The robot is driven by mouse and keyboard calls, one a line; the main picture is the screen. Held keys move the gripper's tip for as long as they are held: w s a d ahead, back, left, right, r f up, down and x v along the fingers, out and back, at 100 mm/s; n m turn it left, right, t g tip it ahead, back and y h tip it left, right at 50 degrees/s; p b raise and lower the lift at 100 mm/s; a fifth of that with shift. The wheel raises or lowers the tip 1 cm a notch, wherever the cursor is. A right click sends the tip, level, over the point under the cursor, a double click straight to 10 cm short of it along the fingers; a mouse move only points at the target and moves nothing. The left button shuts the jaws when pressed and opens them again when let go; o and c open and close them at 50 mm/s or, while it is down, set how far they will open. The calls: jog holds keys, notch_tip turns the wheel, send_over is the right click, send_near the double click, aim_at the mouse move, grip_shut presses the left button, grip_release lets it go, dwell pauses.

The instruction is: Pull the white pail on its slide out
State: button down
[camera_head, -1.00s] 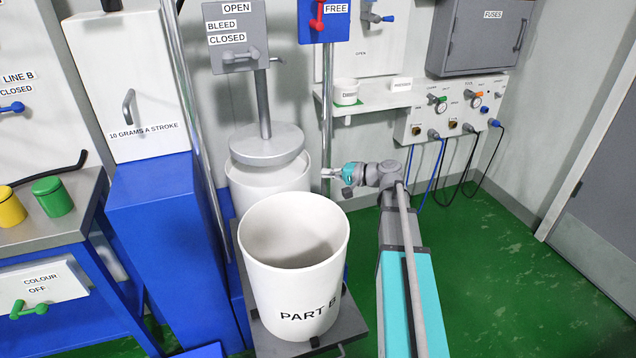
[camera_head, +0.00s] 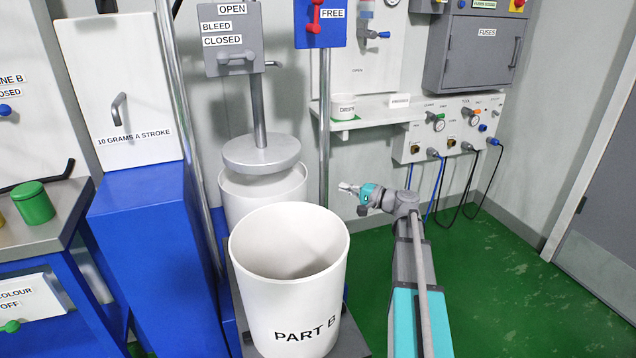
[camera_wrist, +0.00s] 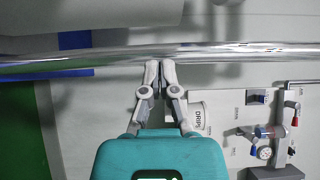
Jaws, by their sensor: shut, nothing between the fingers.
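The white pail (camera_head: 290,285), marked PART B, stands upright and open at the top in the head view. It rests on a dark grey slide (camera_head: 352,341), of which only a part at the right shows; the front is cut off by the picture edge. My gripper (camera_head: 343,187) is behind and to the right of the pail, above the floor, apart from it and pointing left. In the wrist view my gripper (camera_wrist: 160,64) has its fingertips together and empty. The pail does not show in the wrist view.
Behind the pail, a second white drum (camera_head: 245,203) stands under a round grey plate (camera_head: 262,153). Metal posts (camera_head: 324,125) rise beside it; one crosses the wrist view (camera_wrist: 240,52) in front of my fingertips. A blue cabinet (camera_head: 150,255) stands left. Green floor (camera_head: 500,280) is open at right.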

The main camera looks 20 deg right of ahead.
aim_at(313, 183)
jog(key=shift+w, duration=0.1)
jog(key=x, duration=1)
dwell(0.4)
jog(key=shift+s, duration=1.7)
jog(key=shift+s, duration=0.15)
